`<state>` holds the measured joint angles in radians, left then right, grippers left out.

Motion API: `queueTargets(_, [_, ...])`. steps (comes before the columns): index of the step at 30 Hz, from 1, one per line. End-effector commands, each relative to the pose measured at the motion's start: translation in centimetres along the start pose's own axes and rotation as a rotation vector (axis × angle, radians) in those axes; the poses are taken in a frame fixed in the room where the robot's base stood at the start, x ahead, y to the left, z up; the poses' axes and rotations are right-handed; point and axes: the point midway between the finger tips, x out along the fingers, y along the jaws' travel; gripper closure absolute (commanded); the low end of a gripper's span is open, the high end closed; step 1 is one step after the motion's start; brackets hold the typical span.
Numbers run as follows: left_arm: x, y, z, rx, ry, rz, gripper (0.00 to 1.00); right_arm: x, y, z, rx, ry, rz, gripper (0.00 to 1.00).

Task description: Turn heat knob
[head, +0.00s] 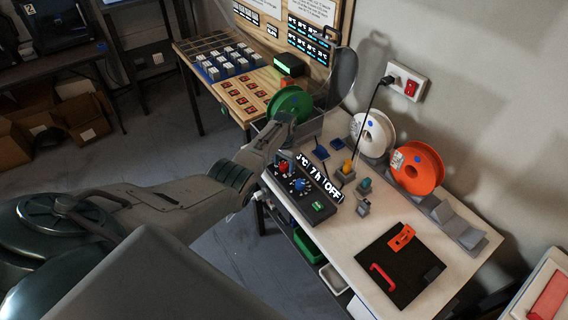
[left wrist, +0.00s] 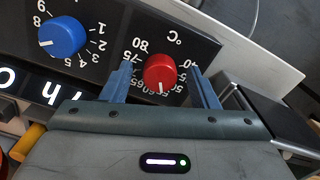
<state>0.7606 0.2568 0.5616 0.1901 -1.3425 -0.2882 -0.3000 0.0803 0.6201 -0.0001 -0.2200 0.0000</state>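The heat knob is a red dial marked °C (left wrist: 160,72) on a black control box (head: 291,205); in the head view the red knob (head: 283,166) is partly covered by my gripper. My left gripper (left wrist: 159,80) is open, with one blue finger on each side of the red knob and visible gaps beside it. In the head view my left gripper (head: 278,150) is over the box's far left end. A blue knob (left wrist: 62,36) with an hour scale sits beside it, also in the head view (head: 301,185). A lit display (head: 320,178) reads 7h and OFF. My right gripper is not in view.
A green button (head: 318,206) is on the box. Green (head: 290,103), white (head: 372,134) and orange (head: 417,167) spools stand behind on the white table (head: 345,243). A black mat (head: 400,265) with a red handle lies to the right.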

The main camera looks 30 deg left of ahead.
Motion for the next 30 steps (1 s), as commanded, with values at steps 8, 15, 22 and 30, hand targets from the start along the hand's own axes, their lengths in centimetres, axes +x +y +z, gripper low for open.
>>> queueTargets(8, [-0.1,0.0,0.0,0.000,0.000,0.000,0.46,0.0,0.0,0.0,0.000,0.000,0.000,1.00])
queueTargets(15, [-2.5,0.0,0.0,0.000,0.002,-0.001,0.46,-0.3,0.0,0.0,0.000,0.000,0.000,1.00])
queueTargets(22, [-6.5,-0.1,-0.1,0.000,0.004,-0.001,0.46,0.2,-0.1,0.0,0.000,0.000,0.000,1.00])
queueTargets(30, [-10.1,0.0,0.0,0.000,0.001,-0.001,0.46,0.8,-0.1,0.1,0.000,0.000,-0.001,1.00])
